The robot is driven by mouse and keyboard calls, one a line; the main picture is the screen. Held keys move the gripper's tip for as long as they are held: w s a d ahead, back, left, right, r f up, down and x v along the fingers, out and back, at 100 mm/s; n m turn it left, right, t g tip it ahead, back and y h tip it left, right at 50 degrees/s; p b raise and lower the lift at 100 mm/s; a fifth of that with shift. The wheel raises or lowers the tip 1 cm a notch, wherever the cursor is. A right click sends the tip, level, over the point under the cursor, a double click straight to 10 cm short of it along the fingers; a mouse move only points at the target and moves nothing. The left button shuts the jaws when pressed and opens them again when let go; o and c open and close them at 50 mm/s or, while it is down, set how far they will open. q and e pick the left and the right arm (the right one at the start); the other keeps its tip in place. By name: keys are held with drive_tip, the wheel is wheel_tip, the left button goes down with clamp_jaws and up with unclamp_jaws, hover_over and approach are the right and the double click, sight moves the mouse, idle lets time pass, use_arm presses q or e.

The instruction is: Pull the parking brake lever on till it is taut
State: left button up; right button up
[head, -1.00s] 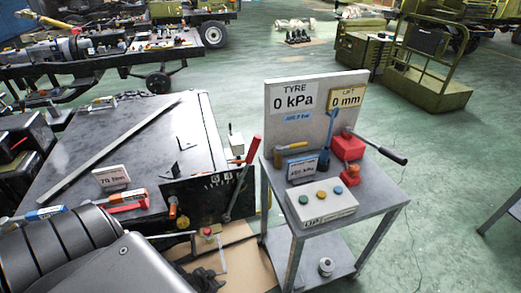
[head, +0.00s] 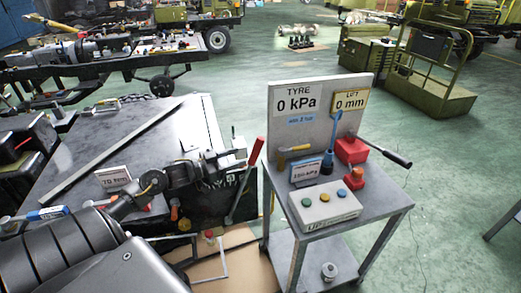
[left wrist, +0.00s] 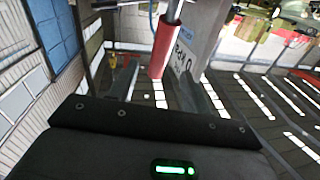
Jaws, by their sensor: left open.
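The parking brake lever (head: 256,152) has a red grip on a thin grey shaft. It stands tilted, its top to the right, at the right edge of the dark chassis deck. My left gripper (head: 242,152) is open, close to the left of the red grip in the head view. In the left wrist view the red grip (left wrist: 164,48) shows ahead, between the two spread fingers of the left gripper (left wrist: 160,82); I see no contact. The black plate (head: 222,200) by the lever is partly hidden by my gripper. My right gripper is not in view.
A grey cart (head: 385,198) stands close right of the lever, with an upright panel (head: 320,92) reading 0 kPa and 0 mm. A button box (head: 325,205) and red jack (head: 351,150) are on it. A long bar (head: 110,150) lies on the deck.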

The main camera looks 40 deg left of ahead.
sight(260, 149)
use_arm(q)
drive_tip(key=p+x, duration=0.2)
drive_tip(key=x, duration=0.6)
drive_tip(key=shift+w+r, duration=0.1)
drive_tip(key=shift+w, duration=0.2)
drive_tip(key=shift+w+d, duration=0.35)
drive_tip(key=shift+w, duration=0.3)
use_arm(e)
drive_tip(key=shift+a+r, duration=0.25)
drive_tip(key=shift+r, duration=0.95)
use_arm(q)
drive_tip(key=shift+c, duration=0.2)
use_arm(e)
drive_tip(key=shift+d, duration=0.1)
use_arm(q)
clamp_jaws()
